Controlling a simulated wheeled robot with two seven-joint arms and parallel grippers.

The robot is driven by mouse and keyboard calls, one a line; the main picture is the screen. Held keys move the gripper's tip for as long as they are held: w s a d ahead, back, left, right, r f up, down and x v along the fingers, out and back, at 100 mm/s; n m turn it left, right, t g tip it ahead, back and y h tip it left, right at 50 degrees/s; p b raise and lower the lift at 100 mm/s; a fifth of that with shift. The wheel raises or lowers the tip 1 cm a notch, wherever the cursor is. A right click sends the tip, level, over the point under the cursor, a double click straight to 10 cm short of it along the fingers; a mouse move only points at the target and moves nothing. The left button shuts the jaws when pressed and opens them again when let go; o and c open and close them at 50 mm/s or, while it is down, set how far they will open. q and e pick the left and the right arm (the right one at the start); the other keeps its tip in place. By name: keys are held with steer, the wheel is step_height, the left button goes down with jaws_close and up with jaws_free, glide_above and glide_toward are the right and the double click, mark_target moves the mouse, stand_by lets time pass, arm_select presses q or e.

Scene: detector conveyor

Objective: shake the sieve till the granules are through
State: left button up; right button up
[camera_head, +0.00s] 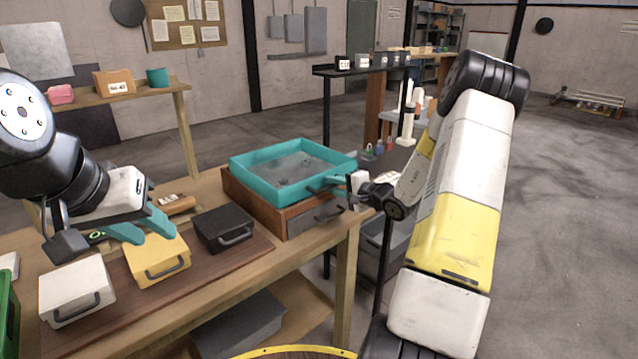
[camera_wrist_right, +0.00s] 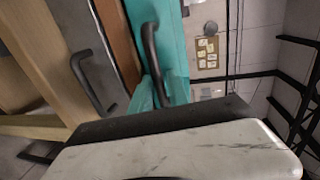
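The sieve (camera_head: 243,176) is a teal square frame with a grey mesh, sitting level on a wooden box with a drawer. A few small dark bits (camera_head: 287,182) show on the mesh; they are too small to tell apart. My right gripper (camera_head: 322,186) is at the sieve's right side. My left gripper (camera_head: 150,236) has teal fingers spread apart, empty, above the yellow box.
White (camera_head: 70,280), yellow (camera_head: 155,268) and black (camera_head: 222,222) handled boxes stand on a brown board on the bench. The wooden box (camera_head: 290,222) under the sieve has a grey drawer (camera_head: 316,218). A dark shelf (camera_head: 345,72) with labelled cups stands behind.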

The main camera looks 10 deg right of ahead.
jaws_close()
stand_by(1.4)
